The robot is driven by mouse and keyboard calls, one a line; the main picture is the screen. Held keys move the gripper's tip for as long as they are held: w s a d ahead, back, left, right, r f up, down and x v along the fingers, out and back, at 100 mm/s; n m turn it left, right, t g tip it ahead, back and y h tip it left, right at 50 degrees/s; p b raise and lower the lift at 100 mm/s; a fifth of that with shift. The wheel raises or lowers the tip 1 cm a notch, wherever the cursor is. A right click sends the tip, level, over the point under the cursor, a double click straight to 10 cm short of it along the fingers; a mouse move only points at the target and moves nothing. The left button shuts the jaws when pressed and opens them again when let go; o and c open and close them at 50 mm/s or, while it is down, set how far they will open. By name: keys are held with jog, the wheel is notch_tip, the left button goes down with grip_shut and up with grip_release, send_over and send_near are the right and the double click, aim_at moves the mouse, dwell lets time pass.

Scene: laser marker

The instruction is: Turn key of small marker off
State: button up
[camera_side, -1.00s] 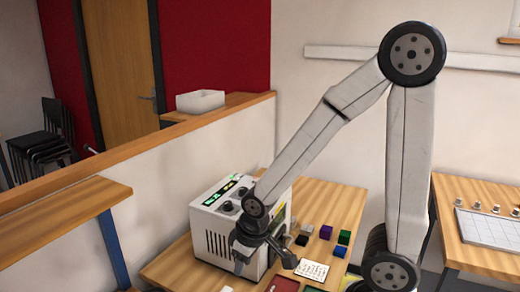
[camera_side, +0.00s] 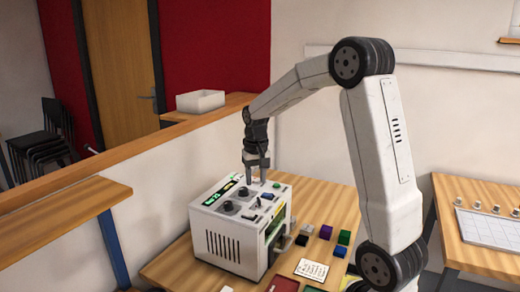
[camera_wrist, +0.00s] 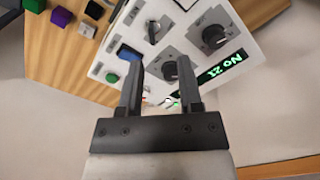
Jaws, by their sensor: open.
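The small marker (camera_side: 230,238) is a white box with a sloped control panel on top. It also shows in the wrist view (camera_wrist: 100,70). A small dark upright part with a pale base, apparently the key (camera_wrist: 155,30), stands beside a round knob (camera_wrist: 215,38); which way it is turned is unclear. My gripper (camera_side: 257,181) points down over the back part of the panel, its fingers apart. In the wrist view the open fingers (camera_wrist: 162,62) have nothing clamped between them. The key lies beyond the fingertips. Small red and green details between the fingers are partly hidden.
The panel also has a second knob (camera_wrist: 176,71), a lit green display (camera_wrist: 210,80), a blue switch (camera_wrist: 128,54) and a green button (camera_wrist: 112,78). Coloured blocks (camera_side: 325,232) and a paper card (camera_side: 312,270) lie on the table to the right. A low wall (camera_side: 130,180) stands behind.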

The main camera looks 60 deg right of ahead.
aim_at(259, 199)
jog(key=shift+s+d+r, duration=0.1)
jog(key=shift+d+r, duration=0.25)
jog(key=shift+d, duration=0.4)
jog(key=shift+f, duration=0.15)
jog(key=shift+f, duration=3.8)
grip_shut()
